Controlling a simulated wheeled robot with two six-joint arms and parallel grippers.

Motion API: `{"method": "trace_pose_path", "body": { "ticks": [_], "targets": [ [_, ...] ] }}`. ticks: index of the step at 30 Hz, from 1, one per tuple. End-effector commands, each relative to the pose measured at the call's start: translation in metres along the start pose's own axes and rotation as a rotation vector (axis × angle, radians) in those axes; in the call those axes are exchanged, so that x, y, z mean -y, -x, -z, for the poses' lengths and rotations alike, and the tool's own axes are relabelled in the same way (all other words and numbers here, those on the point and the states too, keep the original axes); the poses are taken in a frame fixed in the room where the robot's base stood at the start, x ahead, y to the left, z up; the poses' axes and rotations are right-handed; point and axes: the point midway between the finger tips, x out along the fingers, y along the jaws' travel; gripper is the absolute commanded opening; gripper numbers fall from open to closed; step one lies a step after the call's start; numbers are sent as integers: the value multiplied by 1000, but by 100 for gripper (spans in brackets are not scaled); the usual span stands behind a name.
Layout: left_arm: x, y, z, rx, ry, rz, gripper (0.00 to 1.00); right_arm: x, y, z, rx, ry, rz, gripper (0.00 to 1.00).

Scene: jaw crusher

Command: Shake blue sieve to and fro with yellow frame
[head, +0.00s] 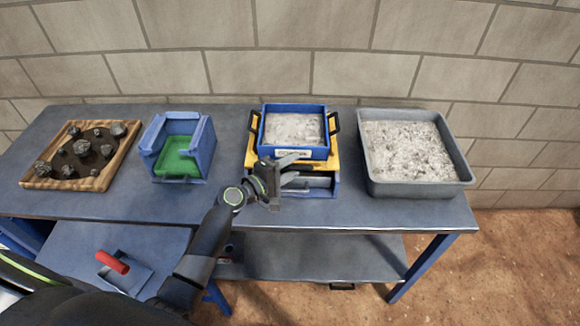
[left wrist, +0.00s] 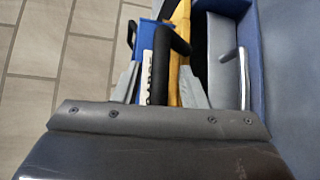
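The blue sieve (head: 324,140), holding pale grey crushed material, sits on the yellow frame (head: 250,155) near the table's middle. Black handles stick out at its left and right sides. In the left wrist view the yellow frame (left wrist: 181,15) runs beside the white label. My left gripper (head: 292,169) is in front of the sieve, pointing right, its fingers apart. In the left wrist view a black handle bar (left wrist: 168,42) shows between the spread fingers of my left gripper (left wrist: 158,85); I see no grip on it. My right gripper is not in view.
Under the frame is a blue housing (head: 333,188) with a grey bin. A grey tray (head: 468,170) of gravel stands right; a blue box (head: 203,150) with green floor and a wooden tray (head: 30,183) of rocks stand left. A red handle (head: 112,262) is on the lower table.

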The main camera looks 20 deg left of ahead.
Motion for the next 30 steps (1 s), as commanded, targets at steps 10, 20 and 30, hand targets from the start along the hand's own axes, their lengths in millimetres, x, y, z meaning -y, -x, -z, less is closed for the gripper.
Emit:
{"method": "trace_pose_path", "body": {
  "ticks": [10,20,30],
  "targets": [
    [0,0,0,0,0,0,0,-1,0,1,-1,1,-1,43],
    [2,6,-6,0,2,1,0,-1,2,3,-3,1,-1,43],
    [6,20,-20,0,0,1,0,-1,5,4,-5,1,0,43]
  ]
}}
